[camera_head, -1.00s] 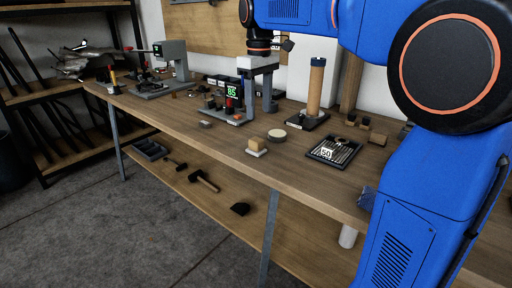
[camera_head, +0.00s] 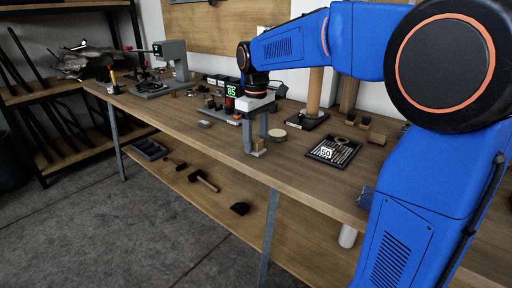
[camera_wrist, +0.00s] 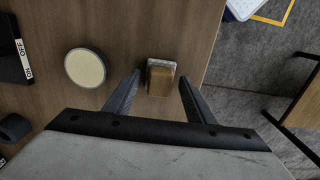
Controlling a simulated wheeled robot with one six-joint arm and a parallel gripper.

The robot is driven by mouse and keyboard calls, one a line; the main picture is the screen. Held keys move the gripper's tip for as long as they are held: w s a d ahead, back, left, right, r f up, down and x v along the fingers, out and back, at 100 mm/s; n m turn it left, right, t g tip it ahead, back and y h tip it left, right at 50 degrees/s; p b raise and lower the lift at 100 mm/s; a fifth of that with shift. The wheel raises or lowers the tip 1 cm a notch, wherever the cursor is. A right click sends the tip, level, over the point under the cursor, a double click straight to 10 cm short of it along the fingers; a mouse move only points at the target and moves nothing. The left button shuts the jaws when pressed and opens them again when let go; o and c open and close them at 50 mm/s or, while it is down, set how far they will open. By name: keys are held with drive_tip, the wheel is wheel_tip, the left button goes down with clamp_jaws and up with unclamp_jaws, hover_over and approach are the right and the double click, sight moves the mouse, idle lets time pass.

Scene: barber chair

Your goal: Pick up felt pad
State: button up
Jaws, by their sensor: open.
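A small tan block on a pale grey pad-like layer, likely the felt pad (camera_head: 259,152), sits near the front edge of the workbench. It also shows in the wrist view (camera_wrist: 160,80), between the fingertips. My gripper (camera_head: 255,146) is open and points down over it, one finger on each side. In the wrist view my gripper (camera_wrist: 159,82) has a visible gap on both sides of the block. I cannot tell how high the fingertips are above the bench. The fingers partly hide the block in the head view.
A round cream-topped disc (camera_head: 277,135) lies beside the block on the wooden bench (camera_head: 215,141). A dark tray marked 50 (camera_head: 333,151) lies to the right. A brown cylinder (camera_head: 314,92) stands behind. The bench edge is close to the block.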

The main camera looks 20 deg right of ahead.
sight(256, 139)
drive_tip(key=shift+f, duration=0.1)
drive_tip(key=c, duration=1.2)
drive_tip(key=shift+o, duration=0.2)
wheel_tip(256, 139, up, 10)
drive_tip(key=shift+r, duration=0.1)
